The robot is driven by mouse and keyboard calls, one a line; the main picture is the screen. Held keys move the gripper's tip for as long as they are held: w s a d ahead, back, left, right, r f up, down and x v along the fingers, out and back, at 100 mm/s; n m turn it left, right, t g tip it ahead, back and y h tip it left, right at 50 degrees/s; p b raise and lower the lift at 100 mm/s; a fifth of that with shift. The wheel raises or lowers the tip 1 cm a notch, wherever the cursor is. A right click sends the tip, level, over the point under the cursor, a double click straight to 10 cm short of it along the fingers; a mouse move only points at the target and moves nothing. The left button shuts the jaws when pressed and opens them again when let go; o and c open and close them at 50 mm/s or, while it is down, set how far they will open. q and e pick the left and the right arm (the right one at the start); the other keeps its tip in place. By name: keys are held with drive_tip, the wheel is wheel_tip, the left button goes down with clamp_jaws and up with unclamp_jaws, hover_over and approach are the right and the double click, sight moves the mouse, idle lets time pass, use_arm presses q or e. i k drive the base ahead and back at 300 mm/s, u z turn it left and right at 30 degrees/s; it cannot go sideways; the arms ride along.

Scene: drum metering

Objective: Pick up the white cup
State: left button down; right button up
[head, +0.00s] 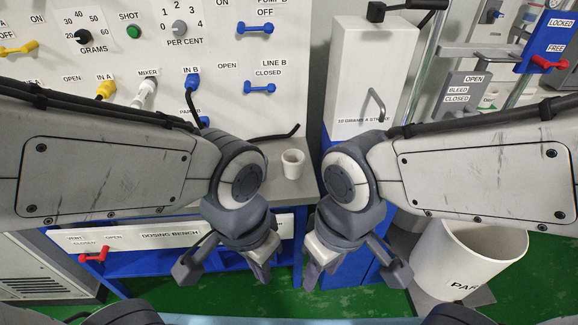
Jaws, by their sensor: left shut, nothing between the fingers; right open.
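The white cup (293,164) stands upright on the grey top of the dosing bench, near its right end. Its open mouth faces up and nothing holds it. My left gripper (264,274) hangs in front of the bench, below and left of the cup, shut and empty. My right gripper (314,279) hangs just right of the left one, below and right of the cup, open and empty. Both grippers are apart from the cup.
Behind the bench is a white panel (235,40) with knobs, plugs and blue levers. A black bent handle (275,134) sticks out behind the cup. A tall white box (368,70) with a grey handle stands right.

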sight(294, 160)
drive_tip(key=k, duration=0.55)
drive_tip(key=z, duration=0.3)
drive_tip(key=i, duration=1.55)
drive_tip(key=u, duration=0.55)
